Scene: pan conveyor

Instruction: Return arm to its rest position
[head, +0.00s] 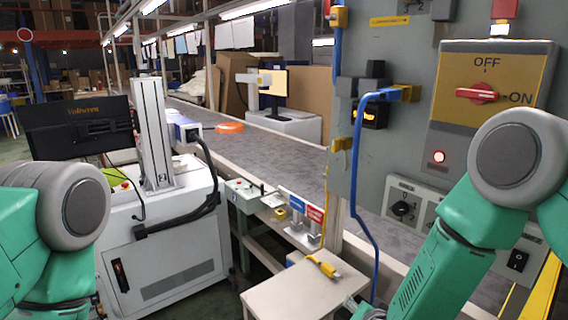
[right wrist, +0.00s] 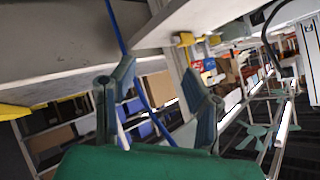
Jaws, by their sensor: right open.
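My right arm comes in from the right in the head view, bent in front of the grey control panel (head: 405,140). Its forearm slopes down and left to the bottom edge. Part of my right gripper (head: 368,308) just shows there, beside the small white table. In the right wrist view my right gripper (right wrist: 158,72) has its two fingers spread apart, with nothing between them. A blue cable (right wrist: 117,25) passes behind the fingers. My left arm shows only as a green and grey part at the left edge of the head view; its gripper is out of the frame.
A yellow plug (head: 324,267) lies on the small table (head: 290,296). The conveyor (head: 280,152) runs behind. A white machine cabinet (head: 165,250) stands left.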

